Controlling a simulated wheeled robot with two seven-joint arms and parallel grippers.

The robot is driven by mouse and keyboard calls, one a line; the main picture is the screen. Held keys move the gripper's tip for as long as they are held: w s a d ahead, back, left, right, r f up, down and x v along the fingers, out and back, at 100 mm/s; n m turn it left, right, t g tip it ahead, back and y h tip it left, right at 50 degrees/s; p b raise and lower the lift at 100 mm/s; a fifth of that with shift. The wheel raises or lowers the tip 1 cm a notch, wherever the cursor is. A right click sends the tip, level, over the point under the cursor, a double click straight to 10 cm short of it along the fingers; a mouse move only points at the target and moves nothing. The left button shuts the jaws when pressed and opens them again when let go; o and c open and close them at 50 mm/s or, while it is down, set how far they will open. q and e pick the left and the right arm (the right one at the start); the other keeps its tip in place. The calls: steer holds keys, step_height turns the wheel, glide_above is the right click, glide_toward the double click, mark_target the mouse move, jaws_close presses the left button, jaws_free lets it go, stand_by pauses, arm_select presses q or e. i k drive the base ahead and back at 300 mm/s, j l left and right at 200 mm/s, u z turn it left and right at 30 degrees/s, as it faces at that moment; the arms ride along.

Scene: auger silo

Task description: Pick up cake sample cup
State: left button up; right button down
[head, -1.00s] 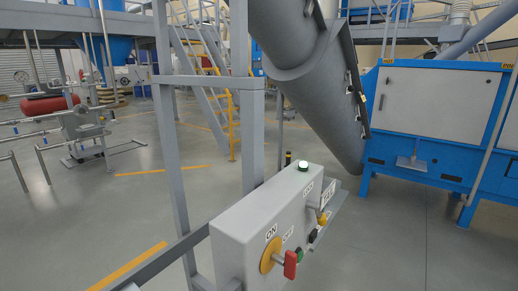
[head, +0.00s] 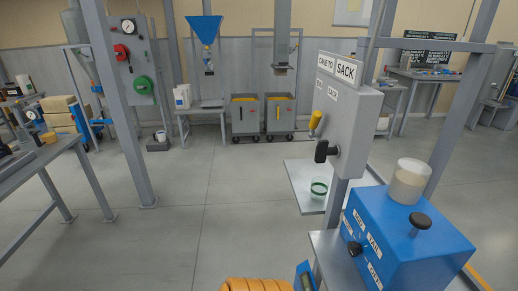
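A small clear cup with a green band (head: 319,189) stands upright on a pale shelf (head: 300,177) below the grey "CAKE TO SACK" box (head: 348,115). It looks like the cake sample cup, though no label on it can be read. A second clear container holding beige material (head: 408,181) sits on top of the blue device (head: 405,235) at the right. Neither of my grippers shows in the head view.
The grey box has a black knob (head: 324,151) and a yellow handle (head: 315,122) near the shelf. An orange ribbed thing (head: 256,286) is cut off at the bottom edge. A grey upright (head: 122,120) and table (head: 35,155) stand left. The middle floor is clear.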

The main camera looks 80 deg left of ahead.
mark_target(319, 190)
steer(key=u, duration=2.1)
